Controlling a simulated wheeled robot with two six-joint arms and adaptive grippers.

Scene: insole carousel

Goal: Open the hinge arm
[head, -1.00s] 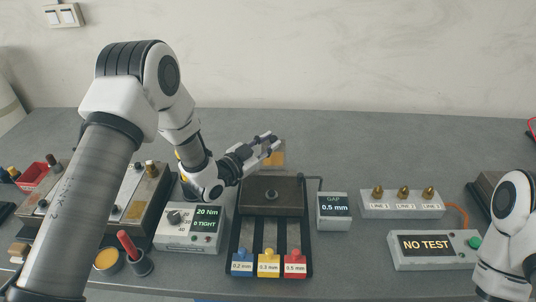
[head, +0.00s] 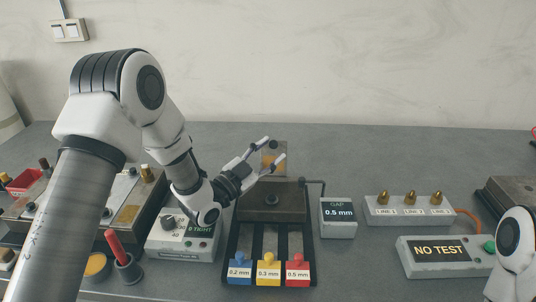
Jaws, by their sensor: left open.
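My left gripper (head: 273,149) is open, its two fingers spread and pointing up and right above the back of the dark block fixture (head: 290,200). A tan upright plate (head: 270,166) stands behind the block and shows between and behind the fingers; I cannot tell whether they touch it. A thin dark rod (head: 315,182) runs from beside the block towards the gap display. No part is clearly recognisable as the hinge arm. My right gripper is out of view; only a white link of my right arm shows at the right edge.
Blue (head: 239,270), yellow (head: 268,270) and red (head: 297,270) gauge blocks sit at the fixture's front. The gap display (head: 338,230) reads 0.5 mm. The torque box (head: 183,247) is partly under my left arm. A "NO TEST" box (head: 445,268) and brass-fitting strip (head: 385,220) stand right.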

